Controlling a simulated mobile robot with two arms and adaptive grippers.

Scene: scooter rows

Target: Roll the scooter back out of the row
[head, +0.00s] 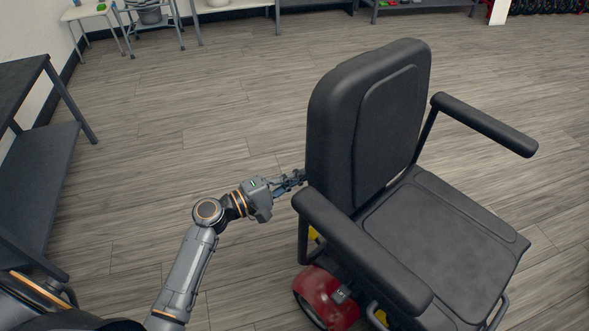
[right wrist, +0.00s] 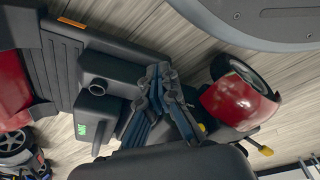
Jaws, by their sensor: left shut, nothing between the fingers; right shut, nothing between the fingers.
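The scooter has a black padded seat (head: 440,240), a tall backrest (head: 365,125), black armrests and a red rear body (head: 327,300). It stands at the right in the head view, its rear wheel partly in sight. My left gripper (head: 300,178) is shut and empty at the left edge of the backrest; whether it touches cannot be told. My right gripper (right wrist: 160,75) shows only in the right wrist view, shut and empty. It appears in front of a black box under the seat, near the red wheel cover (right wrist: 232,102) and a wheel.
A dark shelf table (head: 45,125) stands at the left. White tables, a chair (head: 150,15) and a low shelf (head: 420,6) line the back. The wooden floor behind and left of the scooter is clear. A wheel (right wrist: 15,142) shows at the wrist view's lower left.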

